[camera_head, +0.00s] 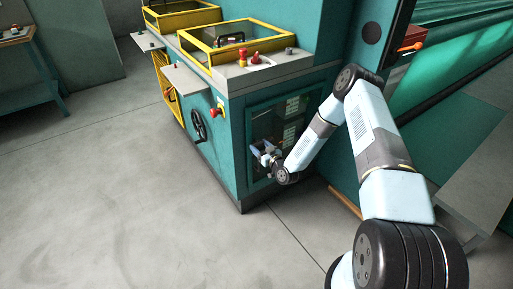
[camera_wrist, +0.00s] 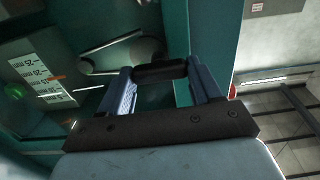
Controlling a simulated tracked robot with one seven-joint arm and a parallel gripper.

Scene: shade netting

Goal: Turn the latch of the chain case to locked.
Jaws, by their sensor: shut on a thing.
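The chain case (camera_head: 253,118) is a teal-framed cabinet with a clear window, low on the side of the teal machine. In the wrist view its window (camera_wrist: 100,30) shows a belt or chain loop inside. The latch (camera_wrist: 160,72) is a dark bar at the window's right, lying roughly level across the wrist picture. My gripper (camera_head: 266,153) is at the case front, and its two blue fingers are shut on the latch, one at each end of the bar. In the head view the latch is hidden by my gripper.
A black handwheel (camera_head: 199,126) and a red knob (camera_head: 216,113) are on the machine's left face. Yellow-framed guards (camera_head: 232,42) are on top. A white scale label (camera_wrist: 42,80) shows behind the window. The concrete floor (camera_head: 110,190) at the left is free.

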